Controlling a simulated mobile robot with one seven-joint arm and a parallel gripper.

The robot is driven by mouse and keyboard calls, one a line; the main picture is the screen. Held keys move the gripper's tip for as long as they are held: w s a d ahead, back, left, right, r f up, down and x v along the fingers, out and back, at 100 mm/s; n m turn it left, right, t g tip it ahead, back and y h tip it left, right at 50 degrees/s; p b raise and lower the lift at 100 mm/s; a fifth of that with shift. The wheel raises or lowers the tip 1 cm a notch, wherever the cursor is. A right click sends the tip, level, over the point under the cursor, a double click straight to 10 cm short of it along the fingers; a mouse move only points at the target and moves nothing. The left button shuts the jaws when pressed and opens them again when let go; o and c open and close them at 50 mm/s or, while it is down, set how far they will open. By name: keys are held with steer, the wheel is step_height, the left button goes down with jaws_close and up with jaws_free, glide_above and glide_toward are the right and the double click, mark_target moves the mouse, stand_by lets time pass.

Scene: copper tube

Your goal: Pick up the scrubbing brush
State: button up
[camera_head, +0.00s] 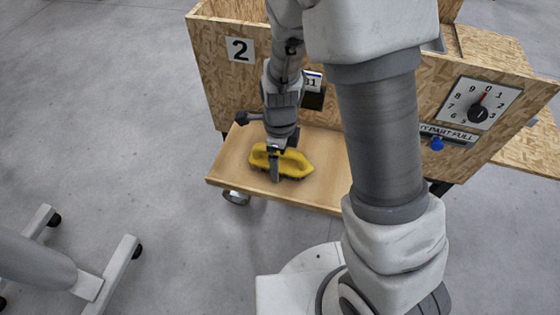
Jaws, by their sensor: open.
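The scrubbing brush (295,162) is yellow and lies on a low wooden shelf (235,165) in front of a chipboard panel. My gripper (275,173) points down right at the brush, with a finger in front of its near side. The jaws are open. The far finger is hidden behind the brush or the near finger, and I cannot tell whether the fingers touch the brush.
A white-legged stand (105,275) is on the floor at the lower left. The floor (100,110) on the left is clear.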

steer(key=c, duration=1.4)
steer(key=shift+r+p, duration=1.6)
steer(key=shift+r, duration=3.5)
steer(key=shift+c, duration=0.2)
